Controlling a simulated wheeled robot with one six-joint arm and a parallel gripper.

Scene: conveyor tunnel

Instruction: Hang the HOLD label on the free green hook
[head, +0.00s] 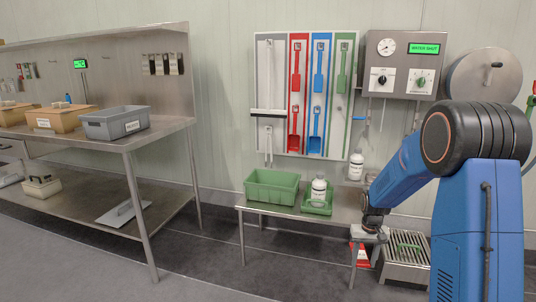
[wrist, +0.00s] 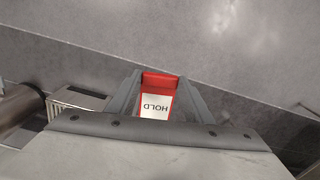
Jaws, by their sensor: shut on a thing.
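The HOLD label (wrist: 156,106), red with a white field, is pinched between the fingers of my gripper (wrist: 157,92) in the wrist view; its lettering reads upside down. In the head view my gripper (head: 369,236) points down at the right end of the low steel table, and the red label (head: 360,260) hangs below it. A shadow board (head: 303,95) is on the wall. Its green strip (head: 341,115) holds a green tool (head: 343,68) at the top and looks bare lower down. The free green hook itself is too small to make out.
A grey control box (head: 404,66) is right of the board. A slotted steel box (head: 407,262) stands on the floor. A long workbench (head: 90,139) is left.

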